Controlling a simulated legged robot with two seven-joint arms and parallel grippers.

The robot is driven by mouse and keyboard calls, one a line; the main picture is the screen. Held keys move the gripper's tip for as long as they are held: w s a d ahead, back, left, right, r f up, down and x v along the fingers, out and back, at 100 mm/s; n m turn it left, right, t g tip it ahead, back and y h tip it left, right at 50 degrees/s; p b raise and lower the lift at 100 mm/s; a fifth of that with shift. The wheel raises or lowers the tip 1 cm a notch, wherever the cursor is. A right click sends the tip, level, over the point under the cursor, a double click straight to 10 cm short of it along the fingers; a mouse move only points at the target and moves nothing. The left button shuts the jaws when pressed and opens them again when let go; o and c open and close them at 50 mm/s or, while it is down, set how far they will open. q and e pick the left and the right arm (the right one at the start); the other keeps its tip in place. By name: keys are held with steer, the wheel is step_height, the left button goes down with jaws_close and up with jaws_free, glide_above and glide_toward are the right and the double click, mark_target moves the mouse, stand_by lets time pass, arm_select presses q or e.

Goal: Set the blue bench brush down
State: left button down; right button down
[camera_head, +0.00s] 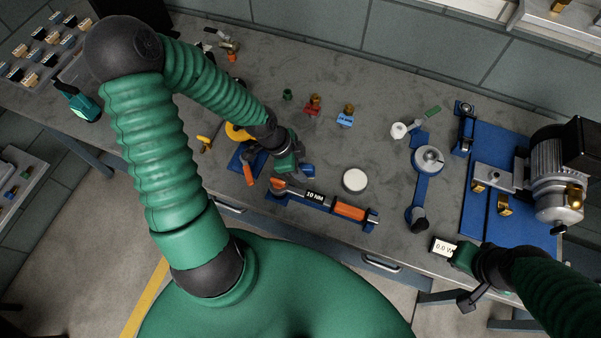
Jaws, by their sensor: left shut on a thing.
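My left gripper (298,167) is over the bench, left of the white round disc and just above the torque wrench. It is shut on a small dark blue piece (308,171), which I take to be the blue bench brush. Most of it is hidden by the gripper, and I cannot tell whether it touches the bench. My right gripper (463,258) is at the bench's front edge at the lower right, beside a small meter (443,246) reading about 0.0 V. I cannot tell whether its jaws hold the meter.
An orange torque wrench (349,210) lies in a blue cradle in front of the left gripper. A white disc (355,180) is to the right. A blue pad (238,158) and orange handle are left. A motor (556,180) stands far right. The grey bench (385,130) has clear patches.

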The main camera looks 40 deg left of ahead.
arm_select(q)
step_height(320, 180, down, 2)
steer(key=shift+d+f, duration=0.1)
steer(key=shift+d, duration=0.05)
steer(key=shift+s+a, duration=0.1)
steer(key=shift+a, duration=0.3)
steer(key=c, duration=1.3)
jaws_free()
steer(key=shift+a, duration=0.15)
steer(key=shift+o, duration=1.4)
steer(key=shift+a+f, duration=0.1)
steer(key=shift+a, duration=0.05)
steer(key=shift+d, duration=0.25)
steer(key=shift+r, duration=0.45)
steer(key=p+v, duration=0.4)
steer(key=v, duration=0.7)
steer(key=s+d+r+n+y+b, duration=0.1)
steer(key=d+r+n+y+b, duration=0.1)
steer(key=d+n, duration=0.6)
steer(key=n+y+b, duration=0.1)
steer(key=n, duration=0.1)
steer(key=shift+s+d+r+n, duration=0.15)
steer(key=shift+d+r+n, duration=0.15)
steer(key=shift+d+n, duration=0.1)
arm_select(e)
steer(key=shift+a+r, duration=0.15)
steer(key=shift+r, duration=0.2)
